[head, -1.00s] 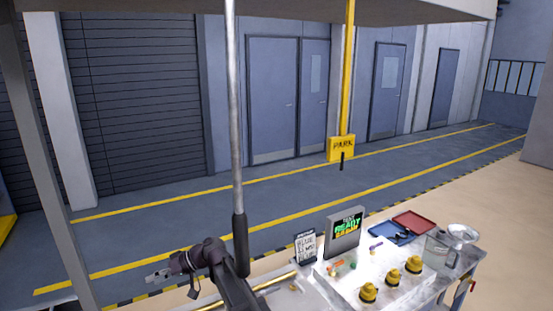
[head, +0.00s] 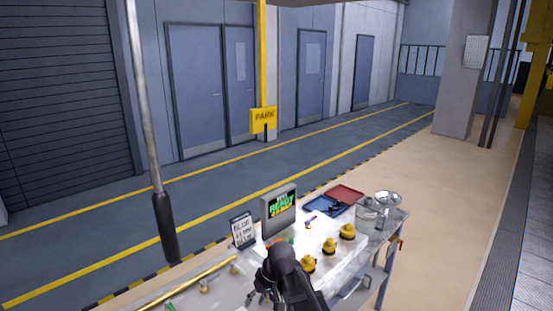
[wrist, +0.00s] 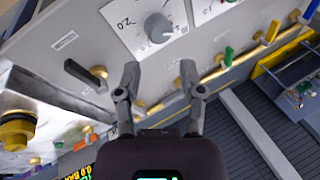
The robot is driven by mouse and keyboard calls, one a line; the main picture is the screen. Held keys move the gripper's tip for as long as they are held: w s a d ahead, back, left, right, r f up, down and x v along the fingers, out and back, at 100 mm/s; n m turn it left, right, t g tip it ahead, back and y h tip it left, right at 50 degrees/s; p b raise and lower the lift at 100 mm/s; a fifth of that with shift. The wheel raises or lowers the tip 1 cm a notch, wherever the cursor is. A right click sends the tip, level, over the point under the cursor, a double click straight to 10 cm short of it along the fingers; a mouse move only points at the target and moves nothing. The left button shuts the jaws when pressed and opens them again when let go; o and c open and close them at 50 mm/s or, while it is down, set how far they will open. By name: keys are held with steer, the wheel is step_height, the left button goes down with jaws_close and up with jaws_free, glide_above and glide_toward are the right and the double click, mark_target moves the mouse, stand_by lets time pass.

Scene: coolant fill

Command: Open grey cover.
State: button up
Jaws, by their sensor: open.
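My gripper (wrist: 159,72) is open in the wrist view, with nothing between its fingers. Its fingertips lie over a light panel (wrist: 115,60) with a grey round knob (wrist: 158,27) just beyond them. In the head view my gripper (head: 260,298) is low over the bench, partly hidden by my own arm. I cannot make out a grey cover for certain in either view. Several yellow caps (head: 329,244) stand on the bench's white block, and one yellow fitting (wrist: 15,130) shows at the left of the wrist view.
A lit screen (head: 279,212) and a small sign (head: 243,231) stand at the bench's back. A blue tray (head: 318,205), a red tray (head: 345,192) and a clear jug (head: 367,217) are at its far end. A hanging pole (head: 165,225) is at the left. Open floor lies right.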

steer(key=s+d+f+m+h, duration=0.1)
steer(key=s+d, duration=0.1)
steer(key=d, duration=0.5)
steer(key=s+d+f+m+h+b, duration=0.1)
steer(key=s+d+m+h, duration=0.1)
steer(key=d, duration=0.6)
steer(key=s+d+f+m+h+b, duration=0.1)
steer(key=s+d+f+m, duration=0.1)
steer(key=d, duration=0.6)
steer(key=shift+s+d+t+h, duration=0.15)
steer(key=shift+s+t+h, duration=0.2)
steer(key=shift+s, duration=0.25)
steer(key=shift+c, duration=0.2)
steer(key=c, duration=0.7)
jaws_close()
